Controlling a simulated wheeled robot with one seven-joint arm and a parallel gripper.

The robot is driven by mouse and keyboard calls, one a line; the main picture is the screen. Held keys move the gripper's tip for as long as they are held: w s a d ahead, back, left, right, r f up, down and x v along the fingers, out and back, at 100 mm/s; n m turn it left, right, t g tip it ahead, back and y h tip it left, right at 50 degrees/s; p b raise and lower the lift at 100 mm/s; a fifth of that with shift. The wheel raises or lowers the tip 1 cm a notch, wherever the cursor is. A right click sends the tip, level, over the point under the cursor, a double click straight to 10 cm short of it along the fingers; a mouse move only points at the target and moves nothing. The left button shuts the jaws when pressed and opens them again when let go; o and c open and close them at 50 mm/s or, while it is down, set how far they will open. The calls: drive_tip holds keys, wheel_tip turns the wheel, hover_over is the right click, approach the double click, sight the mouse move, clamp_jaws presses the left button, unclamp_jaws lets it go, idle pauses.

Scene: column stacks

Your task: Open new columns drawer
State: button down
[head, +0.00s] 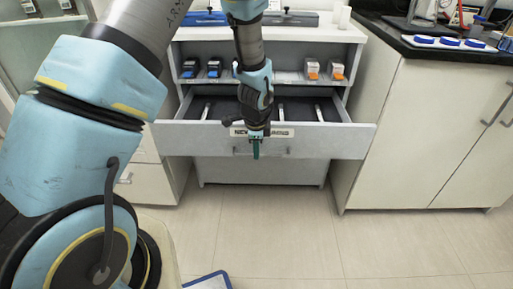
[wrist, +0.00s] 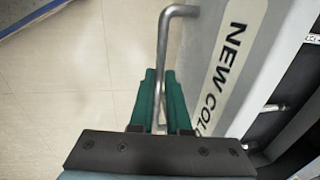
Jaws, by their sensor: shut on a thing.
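The new columns drawer (head: 345,141) is pulled out from the grey cabinet in the head view, with several pale column-like items lying inside. Its label (head: 283,132) is partly hidden by my gripper; in the wrist view the letters "NEW COL" show on the label (wrist: 232,50). The metal bar handle (wrist: 168,45) runs between the green fingers of my gripper (wrist: 158,85). The fingers are shut on the handle at the drawer's front. In the head view my gripper (head: 255,148) hangs down in front of the drawer face.
White cabinets (head: 420,130) with a dark counter stand at the right. The tiled floor (head: 275,215) in front of the drawer is clear. A blue-edged object (head: 210,280) shows at the bottom edge.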

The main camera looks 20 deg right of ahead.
drive_tip(key=shift+s, duration=0.15)
drive_tip(key=c, duration=0.9)
unclamp_jaws()
drive_tip(key=r, duration=0.3)
drive_tip(key=s+r, duration=0.1)
drive_tip(key=r, duration=0.3)
drive_tip(key=s+a+r, duration=0.1)
drive_tip(key=r, duration=0.2)
drive_tip(key=shift+r, duration=0.3)
